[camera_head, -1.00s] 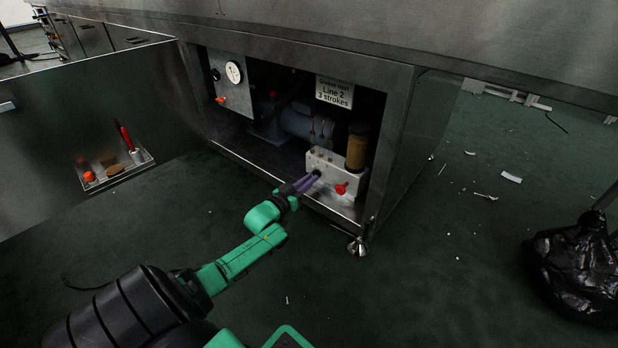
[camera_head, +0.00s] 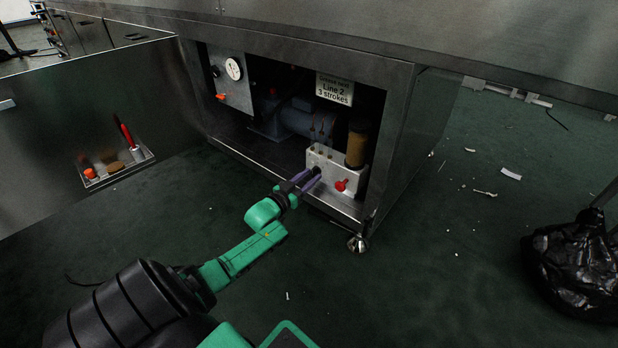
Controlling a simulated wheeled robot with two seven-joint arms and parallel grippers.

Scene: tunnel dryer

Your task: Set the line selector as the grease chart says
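The grease chart (camera_head: 334,90) is a white card at the top of the open bay. It reads "Line 2, 3 strokes". Below it, a pale grease block (camera_head: 329,169) carries an amber reservoir (camera_head: 356,146) and a red handle (camera_head: 341,185). A small dark knob (camera_head: 317,170), seemingly the line selector, is on the block's front; its setting is too small to read. My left gripper (camera_head: 311,178) is in front of that knob with its two purple fingers spread. Whether they touch the knob I cannot tell. My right gripper is not in view.
A gauge panel (camera_head: 229,78) and a blue motor (camera_head: 297,119) are inside the bay. The bay's metal sill (camera_head: 255,160) and a caster (camera_head: 357,243) are near my arm. A tool tray (camera_head: 118,170) is on the left panel. A black bag (camera_head: 575,265) lies right on open floor.

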